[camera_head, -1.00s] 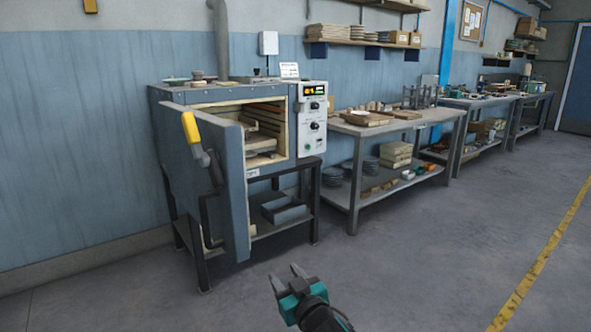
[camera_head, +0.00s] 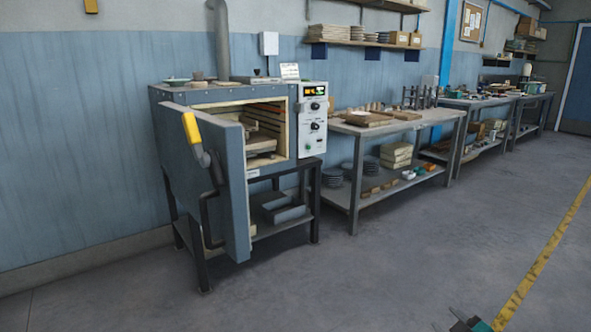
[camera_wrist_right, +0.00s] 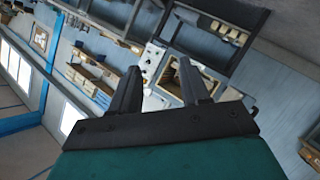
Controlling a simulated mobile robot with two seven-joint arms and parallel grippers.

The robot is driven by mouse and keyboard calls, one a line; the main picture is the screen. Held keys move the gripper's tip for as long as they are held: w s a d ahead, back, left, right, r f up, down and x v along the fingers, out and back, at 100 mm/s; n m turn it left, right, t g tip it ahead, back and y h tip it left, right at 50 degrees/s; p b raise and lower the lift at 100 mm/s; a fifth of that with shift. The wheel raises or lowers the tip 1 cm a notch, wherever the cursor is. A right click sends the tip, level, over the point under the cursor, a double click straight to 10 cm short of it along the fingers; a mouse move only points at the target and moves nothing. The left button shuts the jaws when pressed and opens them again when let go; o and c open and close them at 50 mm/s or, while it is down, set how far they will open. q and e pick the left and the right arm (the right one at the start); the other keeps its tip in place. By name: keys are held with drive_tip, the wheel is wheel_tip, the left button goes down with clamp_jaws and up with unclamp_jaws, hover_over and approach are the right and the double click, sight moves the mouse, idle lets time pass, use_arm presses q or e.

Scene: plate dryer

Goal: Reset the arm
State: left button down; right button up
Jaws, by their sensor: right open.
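My right gripper (camera_head: 458,318) is at the bottom edge of the head view, right of centre, mostly cut off by the frame. It is over the open floor and well away from the furniture. In the right wrist view my right gripper (camera_wrist_right: 158,82) shows two dark fingers spread apart with nothing between them. The wrist view is tilted, with the dryer and shelving far beyond the fingers. My left gripper is not in view.
The plate dryer (camera_head: 270,93) stands on a dark stand at left, its door (camera_head: 232,170) swung open towards me. A workbench (camera_head: 425,121) with boards and stacked plates stands to its right. The grey floor (camera_head: 380,270) in front is clear, with a yellow line (camera_head: 545,250) at right.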

drive_tip(key=s+a+f+g+y, duration=0.15)
drive_tip(key=s+a, duration=0.35)
drive_tip(key=s, duration=0.8)
drive_tip(key=s+a+f+g, duration=0.3)
drive_tip(key=s+a, duration=0.2)
drive_tip(key=s, duration=0.8)
drive_tip(key=a+r+m+t, duration=0.1)
drive_tip(key=a+m, duration=0.4)
drive_tip(key=a, duration=0.4)
use_arm(q)
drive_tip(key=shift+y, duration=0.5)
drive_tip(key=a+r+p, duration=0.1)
drive_tip(key=p, duration=0.1)
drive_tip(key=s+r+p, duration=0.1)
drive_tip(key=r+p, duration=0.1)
drive_tip(key=p, duration=0.1)
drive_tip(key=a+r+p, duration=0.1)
drive_tip(key=p, duration=0.2)
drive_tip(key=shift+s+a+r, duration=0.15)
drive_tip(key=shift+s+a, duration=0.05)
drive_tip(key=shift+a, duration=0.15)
use_arm(e)
drive_tip(key=shift+m, duration=0.4)
drive_tip(key=r, duration=0.1)
drive_tip(key=d+r, duration=0.1)
drive_tip(key=r, duration=0.1)
drive_tip(key=d+r, duration=0.1)
drive_tip(key=shift+s+d+r, duration=0.15)
drive_tip(key=shift+s+r, duration=0.2)
